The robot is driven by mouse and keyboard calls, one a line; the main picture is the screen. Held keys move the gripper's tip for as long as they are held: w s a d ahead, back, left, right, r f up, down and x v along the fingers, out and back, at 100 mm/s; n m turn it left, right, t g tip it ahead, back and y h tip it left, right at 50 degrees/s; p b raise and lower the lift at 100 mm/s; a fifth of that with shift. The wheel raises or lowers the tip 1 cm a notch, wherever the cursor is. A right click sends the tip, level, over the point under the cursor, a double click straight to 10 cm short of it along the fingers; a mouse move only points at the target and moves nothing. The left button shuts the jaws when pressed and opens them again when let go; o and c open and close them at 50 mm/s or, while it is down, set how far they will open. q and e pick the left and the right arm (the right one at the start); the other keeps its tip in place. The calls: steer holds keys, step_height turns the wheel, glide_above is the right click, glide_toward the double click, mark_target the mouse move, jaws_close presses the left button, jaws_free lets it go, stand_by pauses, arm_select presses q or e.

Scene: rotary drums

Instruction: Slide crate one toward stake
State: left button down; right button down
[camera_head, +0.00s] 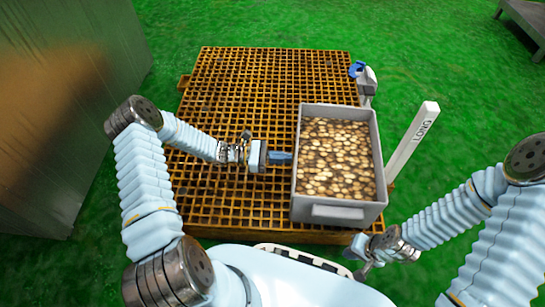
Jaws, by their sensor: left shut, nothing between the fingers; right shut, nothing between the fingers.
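A grey crate (342,212) full of small round tan pieces stands on the right part of an orange-brown grid platform (235,90). A pale stake (409,144) marked "LONG" stands tilted in the picture just right of the crate. My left gripper (288,157) is shut and empty, with its blue tip at the crate's left wall; I cannot tell for sure if it touches. My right gripper (361,270) is shut and empty, below the crate's near right corner and apart from it.
A grey post with a blue part (368,80) stands at the platform's right edge, behind the crate. A large metal wall or cabinet (60,110) fills the left side. The platform's left and far parts are clear. A grey table corner (525,22) shows at the upper right.

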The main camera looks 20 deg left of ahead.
arm_select(q)
steer(key=shift+d, duration=0.25)
steer(key=shift+x, duration=1.15)
